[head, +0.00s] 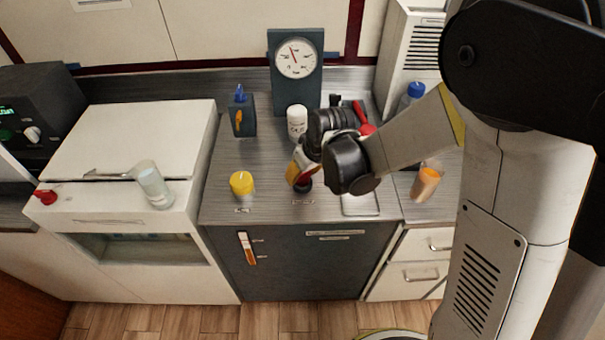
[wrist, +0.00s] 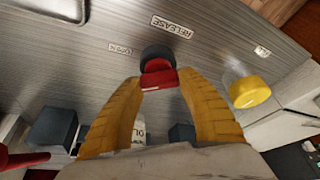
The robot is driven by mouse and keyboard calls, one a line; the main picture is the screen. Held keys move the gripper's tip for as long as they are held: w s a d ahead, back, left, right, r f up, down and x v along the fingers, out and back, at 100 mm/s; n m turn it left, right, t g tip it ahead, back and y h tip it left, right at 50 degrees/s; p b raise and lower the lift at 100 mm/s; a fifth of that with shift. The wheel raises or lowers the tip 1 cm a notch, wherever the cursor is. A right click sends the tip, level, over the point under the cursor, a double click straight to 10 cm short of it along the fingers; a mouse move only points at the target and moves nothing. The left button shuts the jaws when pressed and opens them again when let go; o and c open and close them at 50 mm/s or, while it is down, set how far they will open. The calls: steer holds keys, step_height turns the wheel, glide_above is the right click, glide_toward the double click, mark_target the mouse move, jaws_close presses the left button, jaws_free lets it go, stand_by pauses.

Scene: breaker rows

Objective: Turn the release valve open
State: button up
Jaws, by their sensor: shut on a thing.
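The release valve (wrist: 158,75) is a red handle on a round dark base, beside a RELEASE label (wrist: 172,27) in the wrist view. My gripper (wrist: 157,84) has its two yellow fingers closed on the sides of the red handle. In the head view my gripper (head: 301,178) points down at the counter's front, and the valve's dark base (head: 304,187) shows just under the fingertips. The handle is mostly hidden there. A small label (wrist: 119,49), perhaps OPEN, lies beside the valve; how far the valve is turned I cannot tell.
A yellow knob (head: 242,184) stands left of my gripper. Behind are a white bottle (head: 297,122), a gauge (head: 296,62), a blue-topped dark block (head: 241,112) and a red-handled item (head: 363,118). An orange bottle (head: 425,183) stands right.

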steer(key=m+h, duration=0.1)
steer(key=m, duration=0.2)
steer(key=m+h+b, duration=0.1)
steer(key=m, duration=0.2)
steer(key=shift+m, duration=0.4)
stand_by(0.3)
steer(key=o, duration=1.2)
steer(key=shift+c, duration=0.2)
steer(key=shift+r, duration=0.1)
steer(key=v, duration=1.1)
steer(key=shift+s+a+r, duration=0.2)
steer(key=shift+s+r, duration=0.1)
steer(key=shift+s, duration=0.1)
